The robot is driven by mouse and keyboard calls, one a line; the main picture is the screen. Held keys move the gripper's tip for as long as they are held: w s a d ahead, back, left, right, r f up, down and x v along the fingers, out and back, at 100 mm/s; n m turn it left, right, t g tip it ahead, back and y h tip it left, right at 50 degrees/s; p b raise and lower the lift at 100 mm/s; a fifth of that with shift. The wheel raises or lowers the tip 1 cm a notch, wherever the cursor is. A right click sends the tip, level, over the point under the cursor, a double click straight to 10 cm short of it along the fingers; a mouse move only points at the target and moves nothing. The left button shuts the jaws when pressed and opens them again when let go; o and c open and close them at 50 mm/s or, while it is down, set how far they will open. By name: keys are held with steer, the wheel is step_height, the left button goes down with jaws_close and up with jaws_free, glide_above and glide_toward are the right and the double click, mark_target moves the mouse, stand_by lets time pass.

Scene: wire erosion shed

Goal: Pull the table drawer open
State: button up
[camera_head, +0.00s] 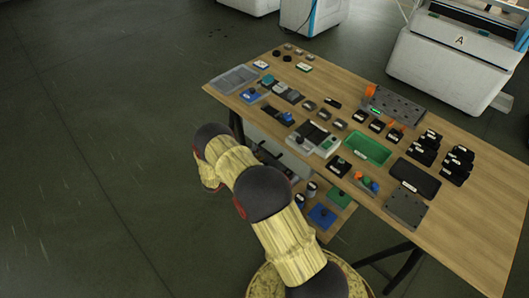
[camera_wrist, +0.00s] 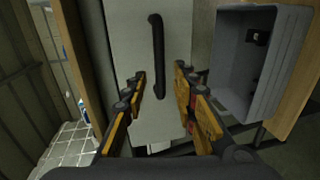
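The drawer front (camera_wrist: 130,30) is a pale grey panel in the wrist view. A black bar handle (camera_wrist: 157,45) runs up and down the picture on it. My gripper (camera_wrist: 161,74) is open, with one yellow-and-black finger on each side of the handle's lower part. Gaps show between the fingers and the handle, and nothing is held. The depth between fingertips and panel is hard to judge. In the head view the wooden table (camera_head: 480,220) stands at the right, and my arm reaches to its near left side. My gripper and the handle cannot be made out there.
A grey open bin (camera_wrist: 285,60) is close to the right finger in the wrist view. A wooden board (camera_wrist: 85,60) stands at the left. Black table legs (camera_head: 390,256) are under the table, whose top carries many small parts. The floor (camera_head: 90,130) at left is clear.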

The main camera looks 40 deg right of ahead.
mark_target(265, 151)
steer(key=shift+b+x, duration=0.55)
steer(key=shift+x, duration=2.05)
steer(key=c, duration=0.3)
steer(key=c, duration=0.4)
jaws_close()
